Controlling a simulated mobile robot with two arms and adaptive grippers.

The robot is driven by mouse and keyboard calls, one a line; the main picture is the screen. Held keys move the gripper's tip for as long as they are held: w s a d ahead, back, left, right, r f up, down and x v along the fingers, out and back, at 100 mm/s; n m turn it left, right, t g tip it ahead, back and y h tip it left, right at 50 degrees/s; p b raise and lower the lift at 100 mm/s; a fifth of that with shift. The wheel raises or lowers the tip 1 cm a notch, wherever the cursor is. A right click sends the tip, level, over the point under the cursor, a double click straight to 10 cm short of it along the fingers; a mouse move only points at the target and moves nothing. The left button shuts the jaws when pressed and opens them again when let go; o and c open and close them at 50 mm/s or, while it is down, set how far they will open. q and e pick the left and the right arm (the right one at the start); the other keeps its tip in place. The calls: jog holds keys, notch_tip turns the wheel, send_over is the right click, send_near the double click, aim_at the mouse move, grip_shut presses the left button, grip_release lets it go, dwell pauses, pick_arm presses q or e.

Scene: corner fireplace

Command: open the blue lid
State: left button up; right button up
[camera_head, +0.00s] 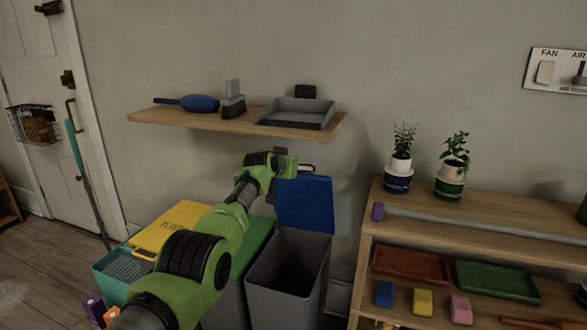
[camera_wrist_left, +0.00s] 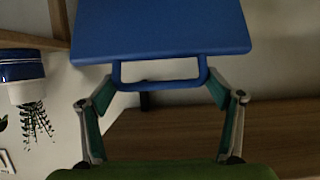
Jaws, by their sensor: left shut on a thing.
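The blue lid (camera_head: 304,205) stands raised, nearly upright, at the back of a grey bin (camera_head: 288,270) whose dark inside shows. My left gripper (camera_head: 301,168) is at the lid's top edge, its arm reaching over the bins from the lower left. In the left wrist view, the blue lid (camera_wrist_left: 160,28) fills the top. My left gripper (camera_wrist_left: 160,88) has its fingers spread across the lid's blue loop handle (camera_wrist_left: 160,84), with the tips against its two sides. My right gripper is not in view.
A bin with a yellow lid (camera_head: 172,224) and one with a green lid (camera_head: 252,243) stand left of the open bin, partly behind my arm. A wall shelf (camera_head: 170,117) with tools hangs above. A wooden shelf unit (camera_head: 500,213) with plants stands to the right.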

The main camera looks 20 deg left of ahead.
pick_arm(q)
jog(key=shift+r, duration=0.1)
jog(key=o, duration=1.6)
jog(key=shift+s, duration=0.1)
jog(key=v, duration=1.1)
jog(key=shift+s+r, duration=0.15)
jog(key=shift+s, duration=0.2)
